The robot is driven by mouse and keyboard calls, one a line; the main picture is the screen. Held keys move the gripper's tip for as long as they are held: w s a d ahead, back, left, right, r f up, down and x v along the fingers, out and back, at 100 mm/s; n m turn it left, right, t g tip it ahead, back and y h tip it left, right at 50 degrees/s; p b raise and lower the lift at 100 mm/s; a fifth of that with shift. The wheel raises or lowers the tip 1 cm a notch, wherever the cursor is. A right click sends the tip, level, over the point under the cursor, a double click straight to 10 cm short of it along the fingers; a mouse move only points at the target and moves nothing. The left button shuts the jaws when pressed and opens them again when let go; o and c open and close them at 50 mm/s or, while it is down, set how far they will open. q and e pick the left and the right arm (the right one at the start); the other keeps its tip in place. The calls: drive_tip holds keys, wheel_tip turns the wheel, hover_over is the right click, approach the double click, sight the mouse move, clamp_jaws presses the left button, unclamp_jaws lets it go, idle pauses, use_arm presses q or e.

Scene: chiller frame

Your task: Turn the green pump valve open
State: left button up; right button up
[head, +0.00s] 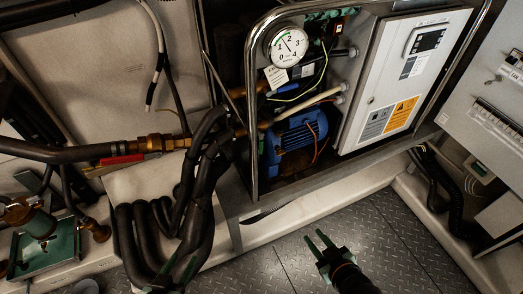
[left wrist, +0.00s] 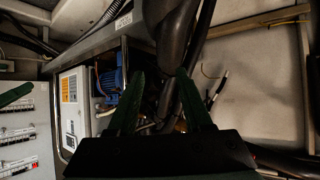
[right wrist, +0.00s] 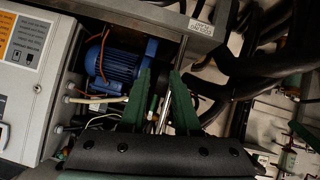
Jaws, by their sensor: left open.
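A green unit (head: 40,225) with a dark green body and brass fittings sits at the lower left in the head view. Another green part (head: 330,14) shows at the top of the framed unit, above the blue pump motor (head: 290,140). I cannot tell which of these is the green pump valve, and no handle position is clear. My left gripper (head: 176,264) is open, at the bottom beside the black hoses, with nothing between its fingers. My right gripper (head: 319,240) is open and empty over the floor, below the pump motor. Both are apart from the green parts.
Thick black hoses (head: 195,190) run down beside the metal frame (head: 251,100). A pressure gauge (head: 290,43) and a grey control box (head: 405,80) are in the frame. A red lever (head: 121,160) lies along a brass-ended pipe at left. The plate floor (head: 360,230) is clear.

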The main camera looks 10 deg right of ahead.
drive_tip(key=shift+o, duration=1.1)
drive_tip(key=w+n+t+y+b, duration=0.1)
drive_tip(key=w+n+t+b, duration=0.2)
drive_tip(key=w, duration=0.6)
drive_tip(key=n+b, duration=0.2)
drive_tip(key=n, duration=0.1)
drive_tip(key=shift+d+r, duration=0.25)
drive_tip(key=shift+d, duration=0.05)
use_arm(q)
drive_tip(key=w+d+r+m+t+h+b, duration=0.2)
drive_tip(key=w+r+m+t+h+b, duration=0.1)
drive_tip(key=w+r+t+b, duration=0.4)
use_arm(e)
drive_tip(key=n+g+y+b, duration=0.3)
drive_tip(key=n+y+b, duration=0.95)
drive_tip(key=n, duration=2.25)
approach(261, 145)
use_arm(q)
drive_tip(key=s+d+r+m+t+h+b, duration=0.2)
drive_tip(key=s+r+m+t+h, duration=0.2)
drive_tip(key=h, duration=0.5)
drive_tip(key=s+r+m, duration=0.2)
drive_tip(key=s+r, duration=0.1)
drive_tip(key=shift+s+d, duration=0.15)
drive_tip(key=shift+s, duration=0.2)
use_arm(e)
drive_tip(key=shift+h, duration=0.85)
drive_tip(key=x, duration=1)
drive_tip(key=shift+w+a+r, duration=0.1)
drive_tip(key=shift+r, duration=0.05)
